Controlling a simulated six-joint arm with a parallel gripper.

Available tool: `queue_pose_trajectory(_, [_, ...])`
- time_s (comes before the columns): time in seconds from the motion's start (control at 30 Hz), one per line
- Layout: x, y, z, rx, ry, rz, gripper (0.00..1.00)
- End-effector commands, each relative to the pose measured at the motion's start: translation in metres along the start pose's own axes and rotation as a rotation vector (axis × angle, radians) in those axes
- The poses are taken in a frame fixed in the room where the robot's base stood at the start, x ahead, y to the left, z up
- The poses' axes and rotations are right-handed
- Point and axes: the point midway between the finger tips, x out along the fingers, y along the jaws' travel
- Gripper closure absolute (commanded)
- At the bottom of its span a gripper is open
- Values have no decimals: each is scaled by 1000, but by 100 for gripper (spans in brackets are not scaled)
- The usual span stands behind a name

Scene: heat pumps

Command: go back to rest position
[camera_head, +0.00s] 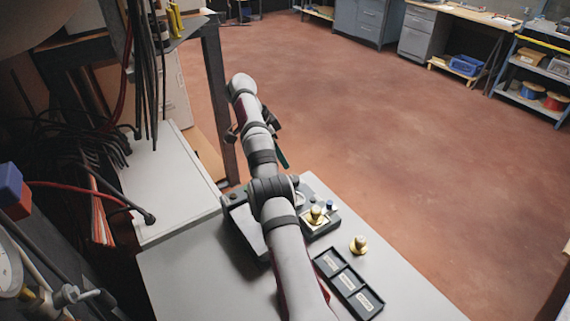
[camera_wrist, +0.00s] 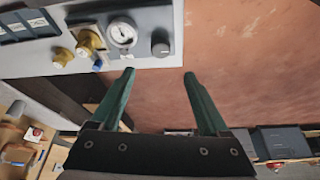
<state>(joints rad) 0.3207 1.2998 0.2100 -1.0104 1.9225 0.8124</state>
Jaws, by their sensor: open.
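My gripper (camera_wrist: 158,82) is open in the wrist view, with two green fingers spread wide and nothing between them. Past the fingertips are bare floor and the edge of a device panel (camera_wrist: 140,22) with a round gauge (camera_wrist: 122,33), a dark knob (camera_wrist: 160,45) and a brass fitting (camera_wrist: 89,42). In the head view my arm stretches over the white table (camera_head: 180,285) and beyond its far edge. There one green finger (camera_head: 282,158) shows beside the arm; the rest of the gripper is mostly hidden.
A loose brass fitting (camera_head: 358,245) stands on the table, right of the device (camera_head: 322,226). A dark tray (camera_head: 347,284) with labelled compartments lies in front of it. A dark post (camera_head: 218,100) rises close left of my arm. Hoses and cables (camera_head: 85,140) crowd the left. Open floor (camera_head: 400,140) lies right.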

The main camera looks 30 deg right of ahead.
Motion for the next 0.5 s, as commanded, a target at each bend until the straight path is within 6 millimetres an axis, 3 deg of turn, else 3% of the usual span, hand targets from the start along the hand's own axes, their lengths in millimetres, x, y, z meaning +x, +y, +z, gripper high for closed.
queue_pose_trajectory(0.5, [-8,1,1,-6,-5,-1,21])
